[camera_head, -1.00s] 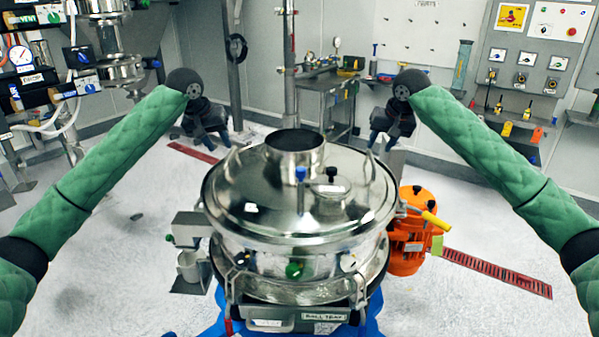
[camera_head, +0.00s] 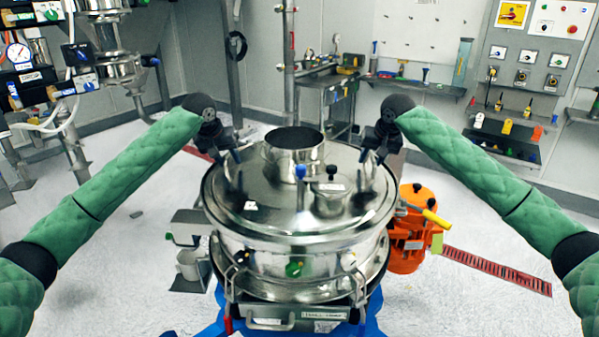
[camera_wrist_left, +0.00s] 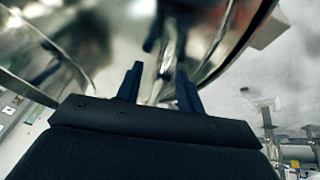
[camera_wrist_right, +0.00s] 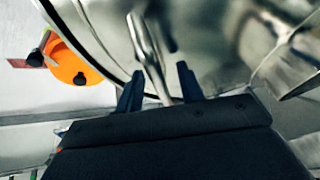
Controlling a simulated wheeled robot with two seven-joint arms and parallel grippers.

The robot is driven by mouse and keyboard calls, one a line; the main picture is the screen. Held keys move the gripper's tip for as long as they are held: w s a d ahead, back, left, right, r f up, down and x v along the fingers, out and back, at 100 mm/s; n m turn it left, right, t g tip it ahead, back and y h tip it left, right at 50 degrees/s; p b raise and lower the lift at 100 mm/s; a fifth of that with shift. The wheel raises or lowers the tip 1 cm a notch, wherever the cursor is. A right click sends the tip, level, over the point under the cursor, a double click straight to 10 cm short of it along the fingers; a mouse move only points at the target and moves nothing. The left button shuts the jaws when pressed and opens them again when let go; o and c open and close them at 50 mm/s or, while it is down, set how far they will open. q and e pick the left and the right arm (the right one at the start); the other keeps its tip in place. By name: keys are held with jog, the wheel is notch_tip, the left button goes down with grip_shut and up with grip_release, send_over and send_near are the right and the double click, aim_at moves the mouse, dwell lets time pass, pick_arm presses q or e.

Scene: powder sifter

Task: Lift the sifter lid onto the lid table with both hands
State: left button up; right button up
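The shiny steel sifter lid (camera_head: 265,225) sits on the round sifter body (camera_head: 325,265), with a wide pipe neck (camera_head: 296,155) on top. My left gripper (camera_head: 235,180) is low over the lid's left side, its fingers apart. In the left wrist view the fingers (camera_wrist_left: 158,85) stand close to shiny metal; I cannot tell clearly whether a handle lies between them. My right gripper (camera_head: 370,170) is over the lid's right side. In the right wrist view a bar-like lid handle (camera_wrist_right: 148,50) runs between its open fingers (camera_wrist_right: 160,85).
A grey metal table (camera_head: 325,85) stands behind the sifter; I cannot tell if it is the lid table. A blue-topped knob (camera_head: 300,172) and a small capped port (camera_head: 330,190) rise from the lid. An orange motor (camera_head: 408,250) is at the right.

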pick_arm(q)
grip_shut()
pick_arm(e)
grip_shut()
dwell(1.1)
pick_arm(q)
jog(key=shift+w+r, duration=0.15)
jog(key=shift+r, duration=0.1)
pick_arm(e)
jog(key=shift+w+r, duration=0.1)
jog(key=shift+r, duration=0.05)
